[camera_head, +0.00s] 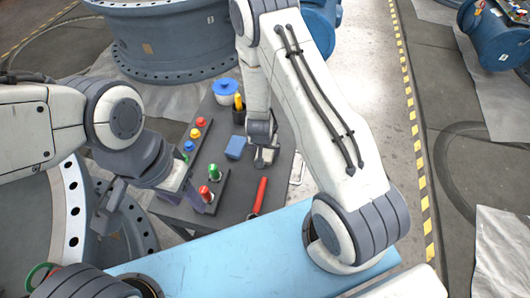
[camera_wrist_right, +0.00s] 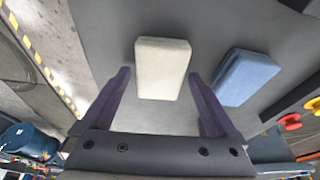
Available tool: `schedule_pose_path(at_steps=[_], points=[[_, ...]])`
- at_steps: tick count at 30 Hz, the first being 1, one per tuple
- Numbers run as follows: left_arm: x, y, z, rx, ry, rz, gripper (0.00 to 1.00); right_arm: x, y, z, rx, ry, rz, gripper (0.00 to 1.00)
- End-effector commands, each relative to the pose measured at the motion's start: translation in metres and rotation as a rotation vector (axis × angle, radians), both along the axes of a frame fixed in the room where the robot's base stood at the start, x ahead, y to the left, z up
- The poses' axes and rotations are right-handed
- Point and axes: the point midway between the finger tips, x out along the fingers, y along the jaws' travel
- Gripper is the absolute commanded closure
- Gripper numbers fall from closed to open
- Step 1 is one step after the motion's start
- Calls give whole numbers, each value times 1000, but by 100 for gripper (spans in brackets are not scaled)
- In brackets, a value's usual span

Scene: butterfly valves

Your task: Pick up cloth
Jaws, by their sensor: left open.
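A pale folded cloth (camera_wrist_right: 162,68) lies flat on the dark table in the right wrist view, with its near end between the fingers of my right gripper (camera_wrist_right: 158,90). The fingers are apart, one on each side, with gaps to the cloth. A blue folded cloth or pad (camera_wrist_right: 247,77) lies to its right; it also shows in the head view (camera_head: 236,147). In the head view my right gripper (camera_head: 265,156) is low over the table and mostly hides the pale cloth. My left gripper (camera_head: 190,194) is open at the table's left side, near the buttons.
The dark table (camera_head: 237,187) holds a row of coloured buttons (camera_head: 190,146), a red-handled tool (camera_head: 259,194), a blue-lidded pot (camera_head: 225,90) and a dark holder with a yellow item (camera_head: 239,106). Large blue-grey valves (camera_head: 165,40) stand behind.

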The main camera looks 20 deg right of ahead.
Motion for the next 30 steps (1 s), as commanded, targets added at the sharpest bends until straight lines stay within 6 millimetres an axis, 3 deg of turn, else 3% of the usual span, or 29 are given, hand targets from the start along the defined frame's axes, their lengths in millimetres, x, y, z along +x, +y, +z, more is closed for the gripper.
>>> schedule_pose_path(at_steps=[1, 5, 17, 24, 26, 30], points=[[0, 0, 0, 0, 0, 0, 50, 0, 0, 0, 0, 0, 0, 31], [0, 0, 0, 0, 0, 0, 50, 0, 0, 0, 0, 0, 0, 79], [0, 0, 2, 0, 0, 0, 50, 0, 0, 8, -1, -1, 0, 80], [0, 0, 14, 0, 0, 0, 50, 1, 0, 49, 1, -5, -1, 80], [0, 0, 4, -1, -1, 0, 50, -8, -15, 49, 0, -2, -7, 80], [0, 0, -1, 0, 0, 0, 50, -25, -43, 69, 0, -2, -7, 80]])
